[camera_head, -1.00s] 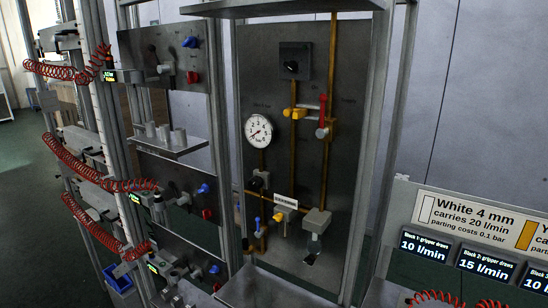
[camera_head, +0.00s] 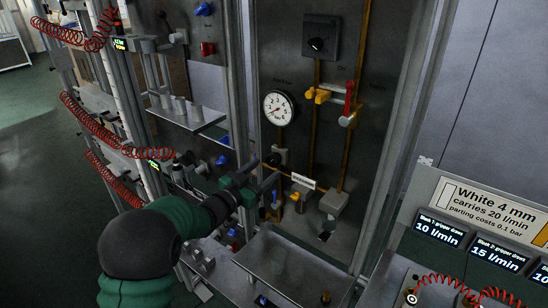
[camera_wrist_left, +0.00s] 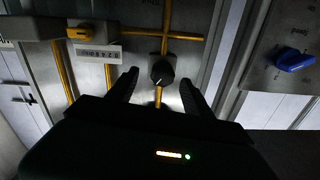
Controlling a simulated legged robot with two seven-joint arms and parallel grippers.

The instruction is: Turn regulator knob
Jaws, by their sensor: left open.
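The black regulator knob (camera_head: 273,159) sits low on the grey panel, below the round white gauge (camera_head: 278,108). In the left wrist view the knob (camera_wrist_left: 162,71) shows a pale pointer line and lies between my two fingertips in the picture. My left gripper (camera_head: 264,174) is open at the panel, just below and left of the knob. In the left wrist view my gripper (camera_wrist_left: 159,80) has a finger on each side of the knob; I cannot tell whether they touch it. My right gripper is not in view.
Yellow pipes (camera_head: 312,130) run along the panel. A metal post (camera_head: 241,90) stands left of the panel, and a shelf (camera_head: 285,270) juts out below.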

